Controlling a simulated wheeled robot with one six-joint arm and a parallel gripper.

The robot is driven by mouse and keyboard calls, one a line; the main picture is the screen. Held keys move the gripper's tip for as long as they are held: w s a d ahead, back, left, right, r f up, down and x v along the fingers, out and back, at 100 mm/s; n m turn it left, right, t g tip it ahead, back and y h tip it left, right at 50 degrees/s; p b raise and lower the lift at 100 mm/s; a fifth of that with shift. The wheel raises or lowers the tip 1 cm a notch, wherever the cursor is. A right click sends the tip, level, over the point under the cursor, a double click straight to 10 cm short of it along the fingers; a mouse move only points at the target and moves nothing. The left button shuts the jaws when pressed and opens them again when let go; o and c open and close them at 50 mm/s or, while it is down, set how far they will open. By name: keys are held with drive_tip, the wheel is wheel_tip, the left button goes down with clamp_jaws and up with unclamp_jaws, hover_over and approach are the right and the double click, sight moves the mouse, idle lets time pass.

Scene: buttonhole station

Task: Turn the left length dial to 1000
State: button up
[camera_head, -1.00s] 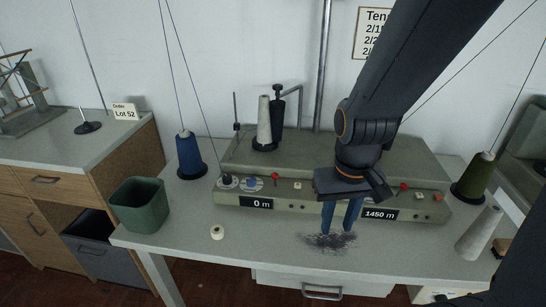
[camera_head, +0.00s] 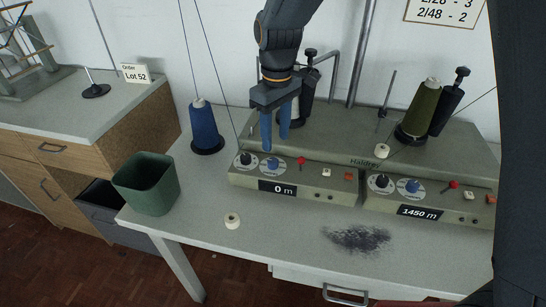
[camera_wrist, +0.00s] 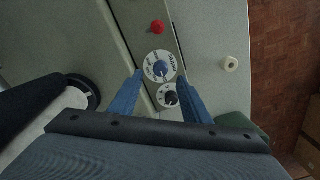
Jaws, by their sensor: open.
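The left panel of the machine (camera_head: 300,186) carries a dial with a black knob (camera_head: 247,158) and a dial with a blue knob (camera_head: 270,164). Their lettering is too small to read surely. The display below them (camera_head: 283,189) reads 0 m. My gripper (camera_head: 275,146) is open and empty, pointing down above the blue knob. In the wrist view the blue knob (camera_wrist: 161,68) shows between the fingertips, with the black knob (camera_wrist: 171,98) nearer the gripper body. The fingers look apart from the knob; the exact height is unclear.
A red-topped lever (camera_head: 301,161) stands right of the blue dial. The right panel's display (camera_head: 420,212) reads 1450 m. A blue thread cone (camera_head: 205,128) and a green bin (camera_head: 147,184) stand left. A small white spool (camera_head: 232,221) and dark lint (camera_head: 357,239) lie on the table.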

sight(273, 160)
drive_tip(key=shift+a+f, duration=0.3)
drive_tip(key=shift+f+p, duration=0.65)
drive_tip(key=shift+f, duration=2.9)
drive_tip(key=c, duration=1)
drive_tip(key=shift+c, duration=0.2)
drive_tip(key=m+p, duration=0.1)
drive_tip(key=m, duration=0.2)
drive_tip(key=shift+r+m+p, duration=0.15)
drive_tip(key=shift+m+p, duration=0.15)
drive_tip(key=shift+p, duration=0.1)
drive_tip(key=shift+m+p, duration=0.95)
drive_tip(key=shift+m, duration=1.55)
